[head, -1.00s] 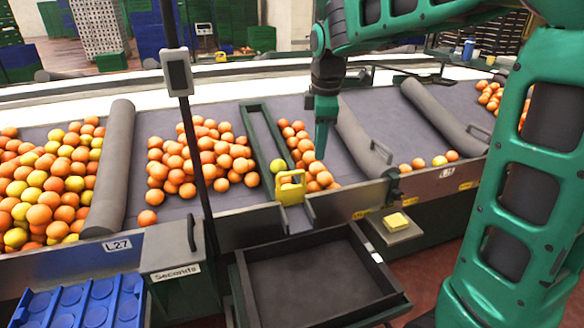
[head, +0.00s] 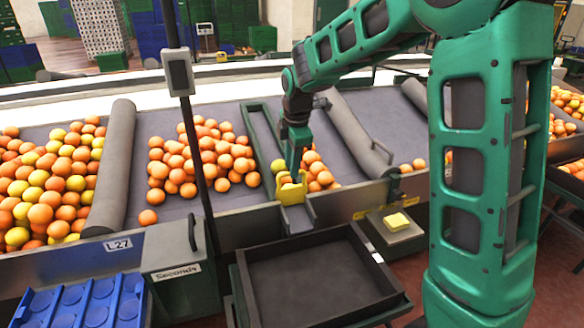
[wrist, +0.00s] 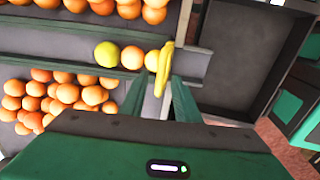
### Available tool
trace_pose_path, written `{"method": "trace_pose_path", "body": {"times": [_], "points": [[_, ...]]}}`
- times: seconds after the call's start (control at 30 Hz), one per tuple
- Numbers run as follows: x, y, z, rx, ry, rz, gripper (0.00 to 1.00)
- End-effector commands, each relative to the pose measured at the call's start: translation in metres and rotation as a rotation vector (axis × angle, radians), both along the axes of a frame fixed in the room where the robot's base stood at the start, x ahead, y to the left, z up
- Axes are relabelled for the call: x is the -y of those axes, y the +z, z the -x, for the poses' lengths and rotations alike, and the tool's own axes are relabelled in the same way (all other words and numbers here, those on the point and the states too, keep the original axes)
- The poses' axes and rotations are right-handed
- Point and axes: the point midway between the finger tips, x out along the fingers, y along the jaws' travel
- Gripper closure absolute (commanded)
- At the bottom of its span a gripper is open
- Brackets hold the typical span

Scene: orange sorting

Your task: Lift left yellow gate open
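The yellow gate (head: 292,193) stands at the front end of a narrow green-walled lane, above a short metal chute (head: 298,218). It looks down. My gripper (head: 293,178) points downward right at the gate and partly covers it. In the wrist view, the gate (wrist: 164,72) shows edge-on between my two open fingers (wrist: 158,85), with a gap visible on both sides. I cannot tell whether either finger touches it.
A dark empty tray (head: 312,280) is below the chute. Loose oranges (head: 205,150) lie left of the lane, more to its right. Grey rollers (head: 112,165) cross the belt. A thin post (head: 190,120) with a box stands left. A yellow button (head: 396,221) sits on a pedestal to the right.

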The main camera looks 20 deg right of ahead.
Motion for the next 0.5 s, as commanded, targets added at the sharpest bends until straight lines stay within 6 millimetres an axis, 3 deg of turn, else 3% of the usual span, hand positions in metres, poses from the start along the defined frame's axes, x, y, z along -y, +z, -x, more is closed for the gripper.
{"method": "trace_pose_path", "body": {"times": [0.13, 0.43, 0.47, 0.5], "points": [[0.0002, -0.0101, -0.0015, -0.001, 0.0, 0.0, 0.71], [0.0001, -0.0119, -0.0021, 0.0, 0.0, 0.0, 0.71], [0.0001, -0.0119, -0.0021, 0.0, 0.0, 0.0, 0.73], [0.0001, -0.0119, -0.0021, 0.0, 0.0, 0.0, 0.83]]}}
